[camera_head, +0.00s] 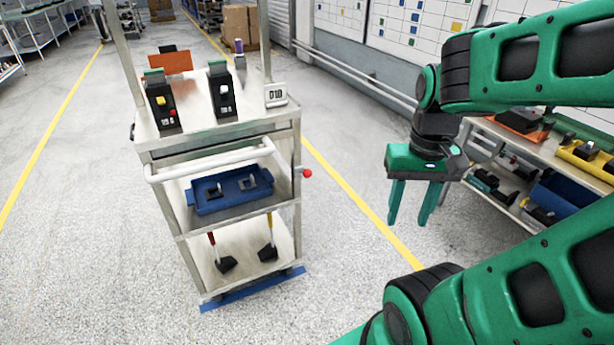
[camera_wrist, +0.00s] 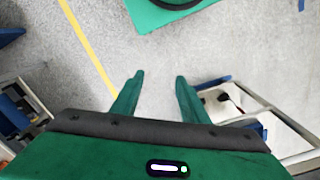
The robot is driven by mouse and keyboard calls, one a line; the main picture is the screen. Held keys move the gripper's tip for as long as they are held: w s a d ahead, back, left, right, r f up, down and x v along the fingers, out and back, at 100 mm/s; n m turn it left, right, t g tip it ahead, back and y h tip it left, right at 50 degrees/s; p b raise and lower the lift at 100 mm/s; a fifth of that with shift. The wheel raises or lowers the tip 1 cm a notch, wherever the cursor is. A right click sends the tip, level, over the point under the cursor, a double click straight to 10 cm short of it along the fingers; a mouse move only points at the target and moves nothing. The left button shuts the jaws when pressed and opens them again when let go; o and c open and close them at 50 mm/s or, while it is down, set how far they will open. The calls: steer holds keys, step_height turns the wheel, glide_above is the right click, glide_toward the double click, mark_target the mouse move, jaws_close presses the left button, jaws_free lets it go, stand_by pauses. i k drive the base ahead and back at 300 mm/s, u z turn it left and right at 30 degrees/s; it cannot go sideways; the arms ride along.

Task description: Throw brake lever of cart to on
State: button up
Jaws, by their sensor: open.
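The grey metal cart (camera_head: 220,145) stands left of centre in the head view, with a white push handle (camera_head: 210,160) across its near side. A short lever with a red ball knob (camera_head: 307,173) sticks out from the cart's right side, at about middle-shelf height; I take it as the brake lever. Its on and off marks cannot be read. My gripper (camera_head: 408,222) is open and empty, fingers pointing down, to the right of the knob and clear of the cart. Its two spread fingers also show in the wrist view (camera_wrist: 160,78), with floor between them. The knob is not identifiable there.
The cart carries switch boxes (camera_head: 222,92) on top, a blue tray (camera_head: 232,188) in the middle and handled tools (camera_head: 267,252) at the bottom. A workbench with parts (camera_head: 545,150) stands at right. Floor (camera_head: 345,225) is free between cart and gripper.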

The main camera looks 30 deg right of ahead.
mark_target(307, 174)
steer(key=k, duration=1.1)
steer(key=u, duration=0.35)
steer(key=i, duration=1.75)
steer(key=z, duration=0.5)
